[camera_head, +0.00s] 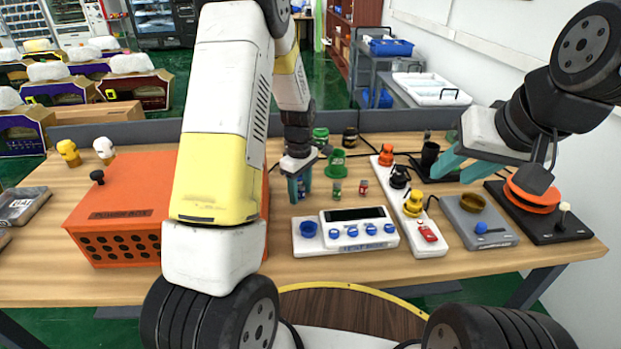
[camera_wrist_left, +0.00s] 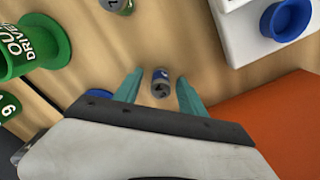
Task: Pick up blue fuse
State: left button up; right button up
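The blue fuse (camera_wrist_left: 161,84) is a small grey cylinder with a blue band, on the wooden table. In the left wrist view it lies between the two teal fingers of my left gripper (camera_wrist_left: 160,90), with a gap on each side. My left gripper (camera_head: 298,188) points down at the table and is open. In the head view its fingers mostly hide the fuse. My right gripper (camera_head: 461,168) is open and empty over the right part of the table. A green fuse (camera_head: 336,190) and a red fuse (camera_head: 363,187) stand to the right of my left gripper.
The white test box (camera_head: 318,246) with a blue cup (camera_head: 308,229) is in front of my left gripper. The orange power box (camera_head: 115,215) is to the left. A green holder (camera_head: 337,164) stands behind the fuses. A white switch strip (camera_head: 431,246) and grey box (camera_head: 482,236) are further right.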

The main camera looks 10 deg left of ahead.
aim_at(300, 186)
pick_arm(q)
grip_shut()
notch_tip(300, 186, up, 10)
jog(key=shift+r, duration=0.1)
dwell(0.5)
jog(key=shift+s, duration=0.1)
